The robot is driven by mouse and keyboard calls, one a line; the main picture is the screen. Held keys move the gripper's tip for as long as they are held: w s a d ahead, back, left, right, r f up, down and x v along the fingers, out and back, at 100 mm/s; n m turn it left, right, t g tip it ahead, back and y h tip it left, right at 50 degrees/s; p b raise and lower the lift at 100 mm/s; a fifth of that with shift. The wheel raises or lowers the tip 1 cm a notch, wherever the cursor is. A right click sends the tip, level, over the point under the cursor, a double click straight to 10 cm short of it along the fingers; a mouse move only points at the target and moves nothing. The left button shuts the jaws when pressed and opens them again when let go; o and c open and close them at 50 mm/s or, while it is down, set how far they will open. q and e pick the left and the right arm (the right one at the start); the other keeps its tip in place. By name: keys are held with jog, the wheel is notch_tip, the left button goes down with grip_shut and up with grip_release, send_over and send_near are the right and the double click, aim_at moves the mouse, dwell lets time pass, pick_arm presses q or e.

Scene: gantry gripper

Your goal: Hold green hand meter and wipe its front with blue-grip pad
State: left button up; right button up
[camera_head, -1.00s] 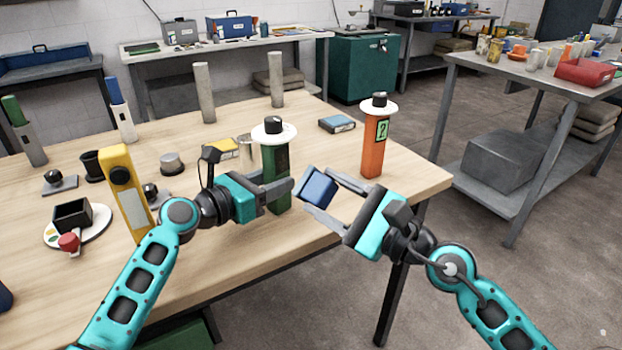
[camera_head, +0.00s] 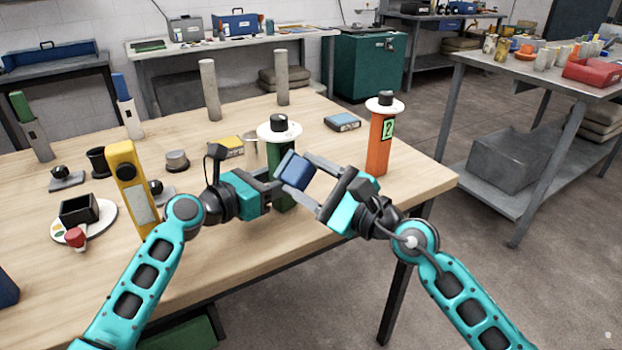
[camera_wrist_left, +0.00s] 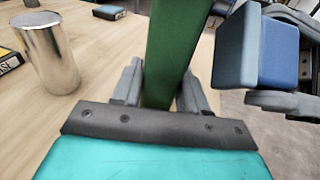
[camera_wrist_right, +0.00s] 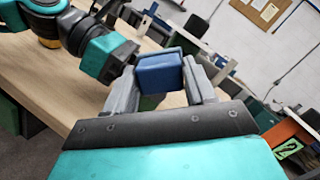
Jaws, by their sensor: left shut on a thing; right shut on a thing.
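The green hand meter (camera_head: 283,160) stands upright near the table's front edge, with a white disc and black knob on top. My left gripper (camera_head: 276,188) is shut around its body; in the left wrist view the green body (camera_wrist_left: 174,50) sits between the fingers. My right gripper (camera_head: 304,185) is shut on the blue-grip pad (camera_head: 294,170), which is tilted beside the meter's right side. The left wrist view shows the pad's pale blue face (camera_wrist_left: 238,48) turned toward the meter, with a small gap there. In the head view the pad hides part of the meter's front.
An orange meter (camera_head: 379,145) stands at right, a yellow one (camera_head: 130,185) at left. A metal cup (camera_wrist_left: 47,55) is beside the green meter. A small blue box (camera_head: 342,122) lies behind. The table's front edge (camera_head: 330,240) runs below the arms.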

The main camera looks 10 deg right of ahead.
jog(key=shift+w+a, duration=0.1)
jog(key=shift+w, duration=0.1)
dwell(0.4)
jog(key=shift+w+a, duration=0.2)
jog(key=shift+w, duration=0.05)
dwell(1.2)
jog(key=r+v, duration=0.1)
jog(key=v, duration=0.8)
jog(key=shift+s+a, duration=0.4)
jog(key=shift+w, duration=0.15)
dwell(0.3)
jog(key=shift+w+d+f+x, duration=0.1)
jog(key=shift+f+x, duration=0.05)
jog(key=shift+x, duration=1.15)
jog(key=shift+w+d+f+x, duration=0.1)
jog(key=shift+x, duration=1.2)
jog(key=shift+w+d+f+x, duration=0.1)
jog(key=shift+f+x, duration=0.05)
jog(key=shift+x, duration=1.15)
jog(key=shift+x, duration=1)
